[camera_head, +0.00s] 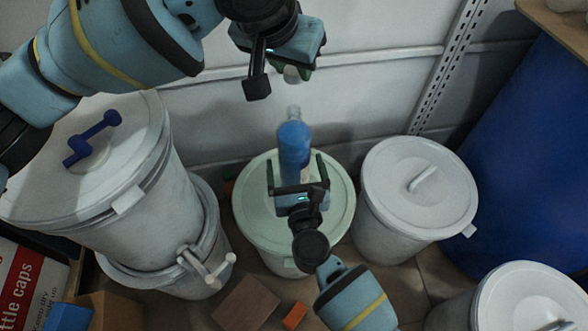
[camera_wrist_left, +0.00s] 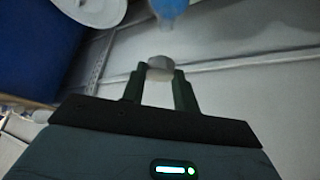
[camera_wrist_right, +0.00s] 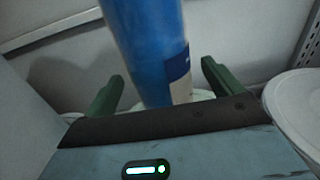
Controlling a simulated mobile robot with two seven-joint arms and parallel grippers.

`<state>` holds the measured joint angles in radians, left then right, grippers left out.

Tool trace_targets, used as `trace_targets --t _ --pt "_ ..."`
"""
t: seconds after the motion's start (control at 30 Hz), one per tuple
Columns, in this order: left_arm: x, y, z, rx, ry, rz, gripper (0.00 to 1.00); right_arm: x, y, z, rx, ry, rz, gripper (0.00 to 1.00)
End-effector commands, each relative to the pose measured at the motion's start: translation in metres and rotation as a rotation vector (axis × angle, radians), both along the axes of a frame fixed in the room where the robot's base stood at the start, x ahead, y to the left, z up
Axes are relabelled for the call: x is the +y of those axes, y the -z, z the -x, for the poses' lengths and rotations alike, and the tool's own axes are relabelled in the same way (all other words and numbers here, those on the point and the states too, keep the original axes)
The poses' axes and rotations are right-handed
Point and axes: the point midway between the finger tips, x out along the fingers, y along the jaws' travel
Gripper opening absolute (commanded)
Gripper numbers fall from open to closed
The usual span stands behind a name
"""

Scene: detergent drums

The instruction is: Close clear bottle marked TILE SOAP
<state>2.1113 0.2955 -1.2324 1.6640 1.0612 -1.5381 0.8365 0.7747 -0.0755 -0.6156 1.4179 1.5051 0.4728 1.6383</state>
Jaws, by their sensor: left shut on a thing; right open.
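A clear bottle (camera_head: 294,145) with blue contents stands upright on the pale green drum lid (camera_head: 250,215). Its narrow neck shows no cap. Its label shows partly in the right wrist view (camera_wrist_right: 181,85), with no readable words. My left gripper (camera_head: 291,68) is above the bottle, apart from it, shut on a whitish cap (camera_wrist_left: 160,68). My right gripper (camera_head: 295,172) is low at the bottle, open, with one finger on each side. In the right wrist view the bottle (camera_wrist_right: 145,40) stands between the spread fingers, with gaps on both sides.
White drums stand at left (camera_head: 170,210) and right (camera_head: 385,225), and another lid (camera_head: 525,295) is at lower right. A large blue drum (camera_head: 520,150) is at the far right. A wall (camera_head: 370,90) is close behind. A blue tool (camera_head: 90,140) lies on the left lid.

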Motion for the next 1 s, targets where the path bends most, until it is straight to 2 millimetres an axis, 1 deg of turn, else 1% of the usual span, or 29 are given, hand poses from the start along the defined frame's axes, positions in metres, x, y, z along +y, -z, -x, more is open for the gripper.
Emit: trace_targets --t 0.03,0.1,0.3,0.47,0.7,0.77,1.0 --pt "0.000 0.000 0.000 0.000 0.000 0.000 0.09 0.001 -0.002 -0.009 -0.003 0.000 0.002 0.92" --pt "0.000 0.000 0.000 0.000 0.000 0.000 0.09 0.003 -0.001 -0.018 -0.002 0.000 0.002 0.92" --pt "0.000 0.000 0.000 0.000 0.000 0.000 0.09 0.005 0.000 -0.034 0.000 0.000 0.001 0.92" --pt "0.000 0.000 0.000 0.000 0.000 0.000 0.09 0.006 0.000 -0.038 0.000 0.000 -0.001 0.92" --pt "0.000 0.000 0.000 0.000 0.000 0.000 0.09 0.006 0.000 -0.038 0.000 0.000 -0.001 0.92" --pt "0.000 0.000 0.000 0.000 0.000 0.000 0.09 0.006 0.000 -0.038 0.000 0.000 -0.001 0.85" --pt "0.000 0.000 0.000 0.000 0.000 0.000 0.09 0.006 0.000 -0.038 0.000 0.000 0.000 0.54"
